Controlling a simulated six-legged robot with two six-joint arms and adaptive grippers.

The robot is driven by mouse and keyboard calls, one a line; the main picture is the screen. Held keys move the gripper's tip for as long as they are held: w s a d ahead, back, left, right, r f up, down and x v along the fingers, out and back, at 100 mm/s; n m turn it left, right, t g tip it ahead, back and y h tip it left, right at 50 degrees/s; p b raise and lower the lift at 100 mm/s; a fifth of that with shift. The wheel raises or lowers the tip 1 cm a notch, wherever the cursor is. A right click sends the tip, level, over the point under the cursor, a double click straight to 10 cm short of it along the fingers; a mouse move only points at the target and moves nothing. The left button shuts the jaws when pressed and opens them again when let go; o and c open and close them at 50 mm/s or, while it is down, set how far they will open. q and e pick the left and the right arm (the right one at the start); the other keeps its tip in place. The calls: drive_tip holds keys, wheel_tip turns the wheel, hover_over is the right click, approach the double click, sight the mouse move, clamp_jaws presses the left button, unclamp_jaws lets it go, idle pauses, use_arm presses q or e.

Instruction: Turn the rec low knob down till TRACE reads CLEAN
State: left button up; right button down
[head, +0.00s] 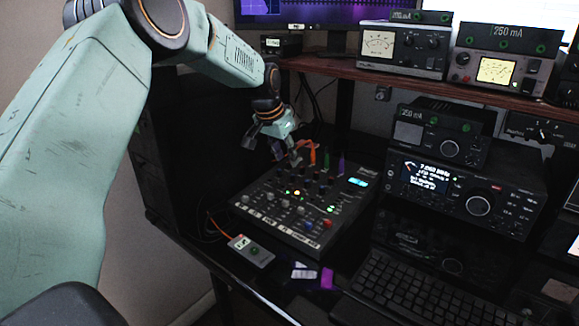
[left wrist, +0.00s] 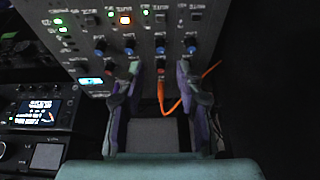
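The mixer (head: 300,205) lies on the desk, with rows of small knobs, lit buttons and a small cyan display (head: 357,182). My left gripper (head: 285,150) hangs over its far left part. In the left wrist view the gripper (left wrist: 159,68) has its two fingers spread apart at the panel's edge, near several blue- and red-capped knobs (left wrist: 191,44). A small knob (left wrist: 161,68) shows between the fingertips; I cannot tell whether they touch it. Labels are too small to read, so I cannot tell which knob is rec low or find TRACE. My right gripper is not in view.
Orange (head: 312,153) and purple plugs stand up at the mixer's back edge, and an orange cable (left wrist: 187,90) runs beside one finger. A small grey box (head: 251,251) lies in front. A keyboard (head: 420,295) and radios (head: 465,190) stand to the right.

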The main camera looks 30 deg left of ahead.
use_arm(q)
drive_tip(key=v, duration=0.5)
drive_tip(key=shift+f, duration=0.15)
idle(0.8)
